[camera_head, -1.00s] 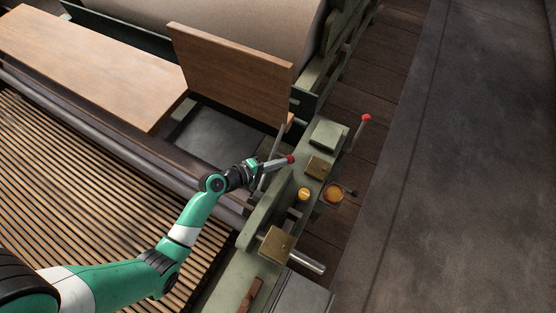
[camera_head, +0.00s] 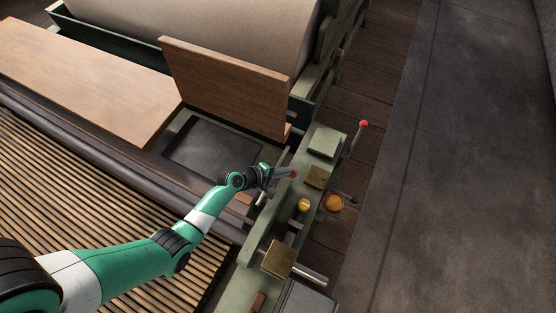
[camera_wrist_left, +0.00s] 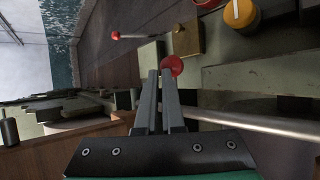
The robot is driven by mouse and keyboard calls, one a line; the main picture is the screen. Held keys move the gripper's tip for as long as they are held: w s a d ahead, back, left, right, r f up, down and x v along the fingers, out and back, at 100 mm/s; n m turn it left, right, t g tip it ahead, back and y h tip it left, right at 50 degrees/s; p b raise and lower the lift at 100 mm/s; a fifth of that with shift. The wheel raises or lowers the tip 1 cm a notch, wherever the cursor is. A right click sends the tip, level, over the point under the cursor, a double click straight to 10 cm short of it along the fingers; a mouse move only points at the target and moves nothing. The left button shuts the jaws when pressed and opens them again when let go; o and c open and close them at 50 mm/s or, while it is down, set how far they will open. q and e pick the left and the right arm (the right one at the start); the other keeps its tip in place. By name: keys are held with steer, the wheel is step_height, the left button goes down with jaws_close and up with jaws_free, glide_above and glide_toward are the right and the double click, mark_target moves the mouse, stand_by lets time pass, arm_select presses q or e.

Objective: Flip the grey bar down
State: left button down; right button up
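My left gripper (camera_head: 283,173) reaches over the green side frame of the machine. In the left wrist view its two grey fingers (camera_wrist_left: 160,75) lie close together with a thin gap, and nothing shows between them. A smooth grey bar (camera_wrist_left: 250,123) runs from behind the fingers to the right edge of that view. In the head view the bar is mostly hidden around the gripper. I cannot tell whether the fingers touch the bar or knob. My right gripper is out of view.
An upright wooden panel (camera_head: 225,85) stands just behind the gripper. Another red-tipped lever (camera_head: 358,138) stands farther right. The dark floor beyond is clear.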

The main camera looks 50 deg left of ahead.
arm_select(q)
steer(key=shift+a+f+b, duration=0.1)
steer(key=shift+f+b, duration=0.3)
steer(key=shift+f, duration=0.3)
steer(key=shift+s+f, duration=0.1)
steer(key=s+a+r+p, duration=0.2)
steer(key=s+r+p, duration=0.1)
steer(key=r, duration=0.3)
steer(key=s+a+r+p, duration=0.2)
steer(key=r+p, duration=0.3)
steer(key=r, duration=0.1)
steer(key=shift+s+a+r, duration=0.25)
steer(key=shift+s+r, duration=0.15)
